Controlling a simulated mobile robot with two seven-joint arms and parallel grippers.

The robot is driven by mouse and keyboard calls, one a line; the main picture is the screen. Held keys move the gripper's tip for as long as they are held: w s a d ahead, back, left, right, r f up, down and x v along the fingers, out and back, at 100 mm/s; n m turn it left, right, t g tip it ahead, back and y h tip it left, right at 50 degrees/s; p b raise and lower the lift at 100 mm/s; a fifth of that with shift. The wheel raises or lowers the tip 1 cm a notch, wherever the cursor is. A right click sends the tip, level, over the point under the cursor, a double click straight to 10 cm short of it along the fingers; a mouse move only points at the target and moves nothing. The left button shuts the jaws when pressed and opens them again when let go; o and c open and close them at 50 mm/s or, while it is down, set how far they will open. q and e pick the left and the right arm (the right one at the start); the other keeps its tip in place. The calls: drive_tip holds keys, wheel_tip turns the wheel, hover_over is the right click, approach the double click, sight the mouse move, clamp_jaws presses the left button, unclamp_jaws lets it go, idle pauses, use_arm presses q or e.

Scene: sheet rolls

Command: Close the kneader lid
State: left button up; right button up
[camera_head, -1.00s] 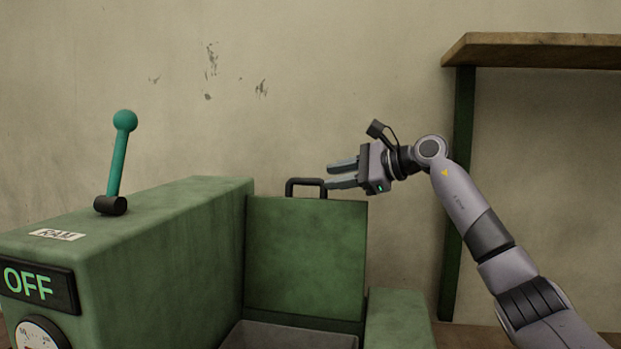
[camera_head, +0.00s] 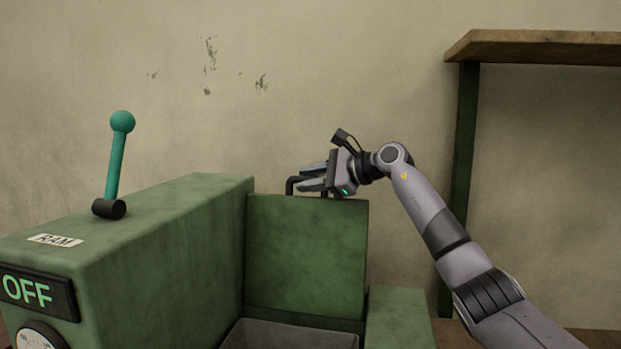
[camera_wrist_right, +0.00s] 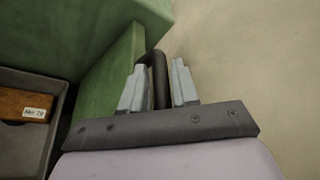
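The green kneader lid (camera_head: 305,255) stands upright, open, behind the grey kneader trough (camera_head: 290,337). Its black handle (camera_head: 291,184) sits on the lid's top edge, partly hidden by my right gripper. My right gripper (camera_head: 313,178) is at the handle, coming from the right. In the right wrist view the handle (camera_wrist_right: 160,80) lies between the two open fingers (camera_wrist_right: 158,88), with a gap showing at least on the right side. The lid (camera_wrist_right: 105,85) also shows there, left of the fingers. My left gripper is not in view.
The green machine body (camera_head: 170,240) stands left of the lid, with a teal-knobbed lever (camera_head: 117,155), a RAM label (camera_head: 55,240) and a lit OFF display (camera_head: 28,291). A brown labelled block (camera_wrist_right: 20,106) lies in the trough. A wooden table (camera_head: 540,47) stands at right.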

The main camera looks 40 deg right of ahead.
clamp_jaws()
drive_tip(key=shift+s+a+f+b, duration=0.1)
drive_tip(key=shift+s+a+b, duration=0.25)
drive_tip(key=shift+a+b, duration=0.25)
drive_tip(key=s+a+f+n+t+b, duration=0.2)
drive_tip(key=s+a+n+b, duration=0.3)
drive_tip(key=s+a+b, duration=0.5)
drive_tip(key=shift+s+a+n+t+h+b, duration=0.35)
drive_tip(key=shift+a+b, duration=0.4)
drive_tip(key=shift+a, duration=0.95)
unclamp_jaws()
drive_tip(key=shift+s, duration=0.1)
